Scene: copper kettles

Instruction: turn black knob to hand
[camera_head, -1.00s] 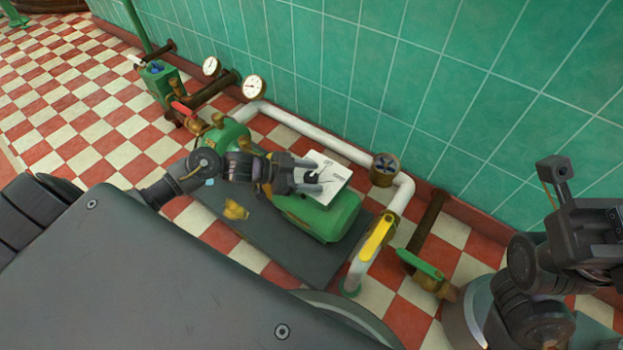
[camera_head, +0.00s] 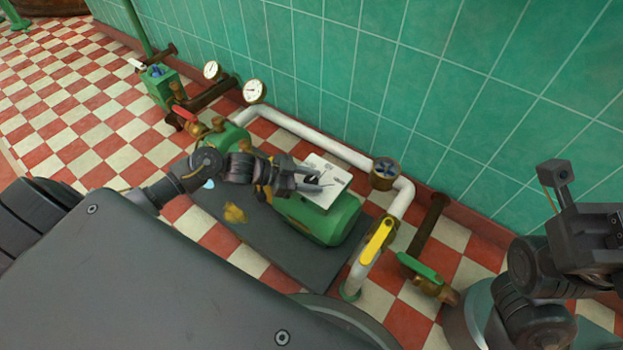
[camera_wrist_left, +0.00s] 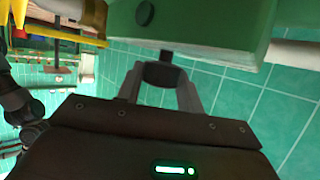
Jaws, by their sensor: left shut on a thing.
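The black knob (camera_head: 311,180) sits on the white panel (camera_head: 337,171) on top of the green pump or motor (camera_head: 335,222). My left gripper (camera_head: 317,181) reaches in from the left, with its fingers at the knob, and is shut on it. The fingers partly hide the knob in the head view. In the left wrist view the knob (camera_wrist_left: 161,74) shows dark between the two grey fingers of my left gripper (camera_wrist_left: 160,85). My right arm is at the right edge of the head view; its finger opening cannot be made out.
A yellow lever (camera_head: 377,241) and a green lever (camera_head: 420,268) stand to the right. Two gauges (camera_head: 254,91) and a red lever (camera_head: 184,116) are at the left. Green tiled wall (camera_head: 450,90) lies behind.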

